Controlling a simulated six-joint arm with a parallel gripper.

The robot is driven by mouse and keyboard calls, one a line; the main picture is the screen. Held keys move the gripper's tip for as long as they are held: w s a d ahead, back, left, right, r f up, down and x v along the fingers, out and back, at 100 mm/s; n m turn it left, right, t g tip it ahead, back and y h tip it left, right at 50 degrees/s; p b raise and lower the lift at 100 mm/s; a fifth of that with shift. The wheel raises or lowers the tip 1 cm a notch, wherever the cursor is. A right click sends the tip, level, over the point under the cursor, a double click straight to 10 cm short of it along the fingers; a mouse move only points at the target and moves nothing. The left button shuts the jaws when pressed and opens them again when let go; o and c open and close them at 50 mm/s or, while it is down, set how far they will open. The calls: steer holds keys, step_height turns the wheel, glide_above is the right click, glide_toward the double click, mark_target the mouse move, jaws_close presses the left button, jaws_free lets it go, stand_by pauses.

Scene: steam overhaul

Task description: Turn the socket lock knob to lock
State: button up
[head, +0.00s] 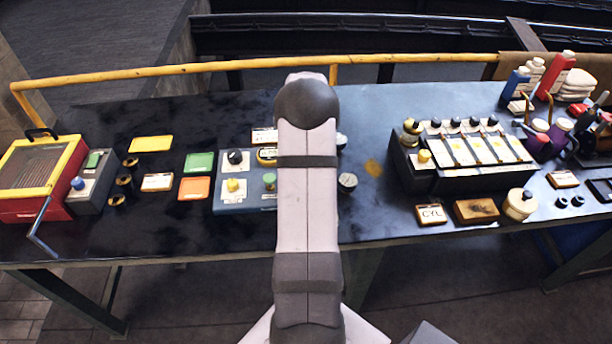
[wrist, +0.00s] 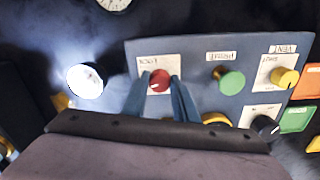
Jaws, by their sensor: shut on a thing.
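In the wrist view, my gripper (wrist: 157,88) has its two blue fingers on either side of a red knob (wrist: 160,77) with a pale pointer mark, and is shut on it. The knob stands on a blue-grey control panel (wrist: 200,70), beside a small paper label too blurred to read for certain. In the head view, my arm covers the right part of this panel (head: 222,204), so the red knob and the fingers are hidden there.
Near the fingers are a green knob (wrist: 231,80), a yellow knob (wrist: 284,77), a black knob (wrist: 265,127) and a bright round lamp or dial (wrist: 85,80). A red box (head: 25,210) stands far left. A rack with sloped panels (head: 470,150) stands right.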

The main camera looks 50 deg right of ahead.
steer(key=shift+w+m, duration=0.1)
steer(key=shift+m, duration=1.3)
steer(key=shift+d+r, duration=0.1)
steer(key=o, duration=1.1)
steer(key=shift+c, duration=0.2)
steer(key=shift+r+b, duration=1.15)
steer(key=shift+r, duration=2.5)
